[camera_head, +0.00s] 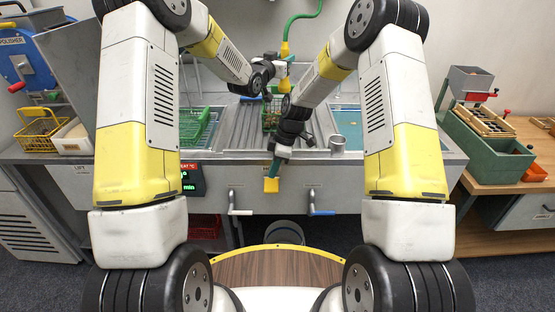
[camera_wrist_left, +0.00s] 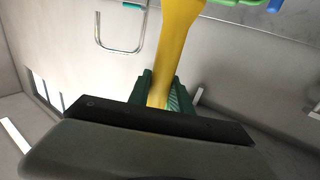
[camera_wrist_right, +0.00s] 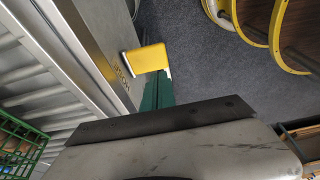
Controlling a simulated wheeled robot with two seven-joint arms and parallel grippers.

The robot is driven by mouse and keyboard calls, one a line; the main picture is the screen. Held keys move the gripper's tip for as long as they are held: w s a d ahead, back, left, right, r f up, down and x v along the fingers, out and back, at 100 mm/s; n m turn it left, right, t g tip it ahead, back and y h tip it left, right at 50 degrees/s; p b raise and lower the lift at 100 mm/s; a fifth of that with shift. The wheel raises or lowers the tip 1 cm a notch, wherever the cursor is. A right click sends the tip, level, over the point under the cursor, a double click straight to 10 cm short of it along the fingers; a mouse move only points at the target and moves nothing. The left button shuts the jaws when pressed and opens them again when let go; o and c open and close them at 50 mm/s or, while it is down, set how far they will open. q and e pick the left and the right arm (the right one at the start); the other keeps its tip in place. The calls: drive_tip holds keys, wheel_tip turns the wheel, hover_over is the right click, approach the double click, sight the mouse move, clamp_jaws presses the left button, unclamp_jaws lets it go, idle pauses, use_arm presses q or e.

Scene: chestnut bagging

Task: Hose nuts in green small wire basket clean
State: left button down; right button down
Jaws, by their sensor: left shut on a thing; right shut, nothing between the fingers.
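The small green wire basket (camera_head: 270,120) stands on the ribbed metal drainboard, partly hidden behind my right arm, with brownish nuts inside. Its edge also shows at the lower left of the right wrist view (camera_wrist_right: 22,142). My left gripper (camera_head: 284,59) is shut on the yellow spray wand (camera_wrist_left: 176,40), above and behind the basket. A green hose (camera_head: 303,17) runs up from the wand. My right gripper (camera_head: 273,171) is shut and empty, fingers pointing down at the yellow paddle (camera_wrist_right: 147,58) on the sink's front. Whether they touch it I cannot tell.
A green rack (camera_head: 196,124) sits in the left basin. The right basin (camera_head: 348,122) holds bluish water, with a metal cup (camera_head: 337,143) at its edge. Two levers, white (camera_head: 240,212) and blue (camera_head: 322,212), stick out of the sink front. A yellow basket (camera_head: 38,128) stands far left.

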sight(273, 191)
drive_tip(key=shift+d+x, duration=0.2)
drive_tip(key=shift+x, duration=0.65)
drive_tip(key=shift+d+x, duration=0.15)
drive_tip(key=shift+x, duration=0.7)
drive_tip(key=shift+d+x, duration=0.2)
drive_tip(key=shift+x, duration=0.65)
drive_tip(key=shift+f, duration=0.15)
drive_tip(key=shift+s+f, duration=0.4)
drive_tip(key=shift+f, duration=0.4)
drive_tip(key=shift+s+f, duration=0.35)
drive_tip(key=shift+f, duration=0.45)
drive_tip(key=shift+s+d+f, duration=0.15)
drive_tip(key=shift+d, duration=0.05)
idle(0.5)
drive_tip(key=shift+r, duration=0.4)
drive_tip(key=s+d+r, duration=0.2)
drive_tip(key=s+r, duration=0.3)
drive_tip(key=r, duration=0.7)
drive_tip(key=shift+s+d, duration=0.15)
drive_tip(key=shift+d, duration=0.1)
